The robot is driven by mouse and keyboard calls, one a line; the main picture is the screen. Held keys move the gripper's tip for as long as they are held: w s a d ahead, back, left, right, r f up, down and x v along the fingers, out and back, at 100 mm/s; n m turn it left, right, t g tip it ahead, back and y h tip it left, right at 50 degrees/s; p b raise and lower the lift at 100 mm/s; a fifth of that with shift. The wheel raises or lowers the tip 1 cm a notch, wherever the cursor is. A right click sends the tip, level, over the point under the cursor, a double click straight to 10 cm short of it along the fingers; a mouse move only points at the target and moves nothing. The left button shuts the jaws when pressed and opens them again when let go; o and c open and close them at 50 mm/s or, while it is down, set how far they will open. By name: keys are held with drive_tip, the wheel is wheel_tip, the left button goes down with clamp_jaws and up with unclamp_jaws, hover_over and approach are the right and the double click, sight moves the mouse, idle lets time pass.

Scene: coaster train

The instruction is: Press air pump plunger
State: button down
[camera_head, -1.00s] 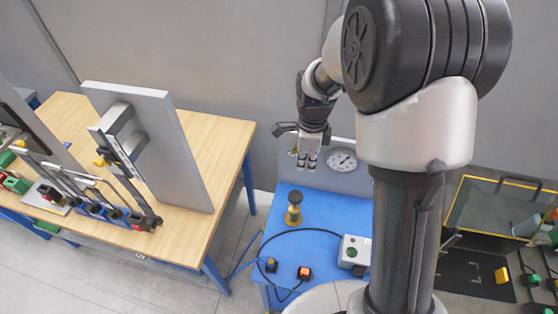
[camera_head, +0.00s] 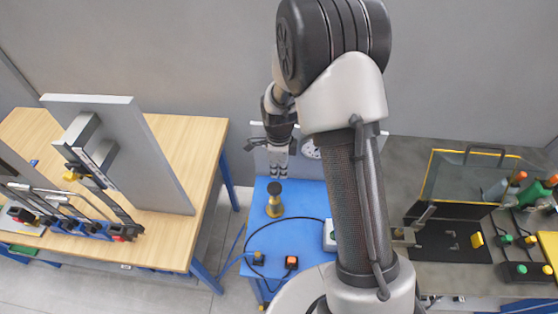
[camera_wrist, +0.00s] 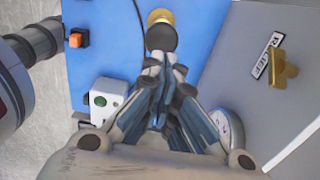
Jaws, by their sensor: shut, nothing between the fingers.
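The air pump plunger (camera_head: 275,205) is a short brass piece with a black round knob on top, standing upright on the blue table (camera_head: 262,225). In the wrist view the black knob (camera_wrist: 161,38) shows just beyond my fingertips, with a brass rim behind it. My gripper (camera_head: 279,172) points down, almost straight above the knob in the head view. In the wrist view its fingers (camera_wrist: 160,62) are together and empty. I cannot tell whether the fingertips touch the knob; a small gap seems to show.
A panel behind the table carries a round gauge (camera_wrist: 226,125) and a brass knob (camera_wrist: 281,70) labelled RELIEF. A box with a green button (camera_wrist: 108,98) and an orange button (camera_head: 291,262) sit on the blue table. A wooden table (camera_head: 160,235) stands left.

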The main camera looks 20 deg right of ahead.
sight(279, 187)
wheel_tip(279, 187, down, 6)
drive_tip(key=shift+f, duration=0.15)
idle(0.4)
wheel_tip(279, 187, down, 6)
drive_tip(key=b, duration=0.5)
drive_tip(key=shift+s, duration=0.15)
drive_tip(key=shift+r, duration=0.2)
